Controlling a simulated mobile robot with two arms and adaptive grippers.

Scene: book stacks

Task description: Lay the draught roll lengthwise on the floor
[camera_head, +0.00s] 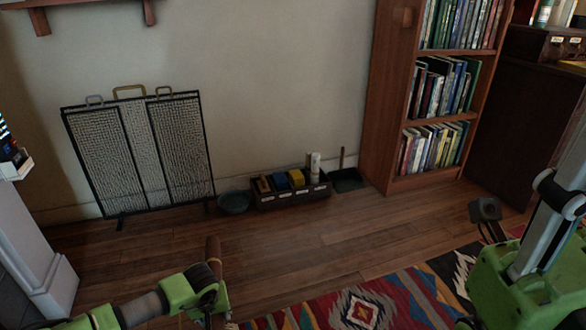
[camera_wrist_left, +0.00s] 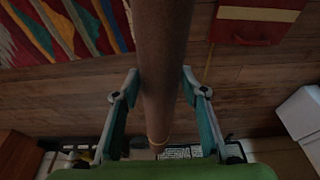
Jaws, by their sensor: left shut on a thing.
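The draught roll is a brown cylinder. In the head view only a short end of the roll (camera_head: 213,248) shows, above my left gripper (camera_head: 213,272). In the left wrist view the roll (camera_wrist_left: 165,60) runs from the top edge down between the two fingers of the left gripper (camera_wrist_left: 158,95), with a thin orange band near its lower end. My left gripper is shut on the roll and holds it in front of the wooden floor (camera_head: 290,240). The rest of the roll is hidden in the head view. My right arm is at the right; its fingers do not show clearly.
A patterned rug (camera_head: 365,305) lies at the bottom. A mesh fire screen (camera_head: 140,150), a dark bowl (camera_head: 234,202), a box of supplies (camera_head: 290,197) and a dustpan (camera_head: 347,180) stand along the wall. A bookcase (camera_head: 380,90) stands right. Bare floor lies between.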

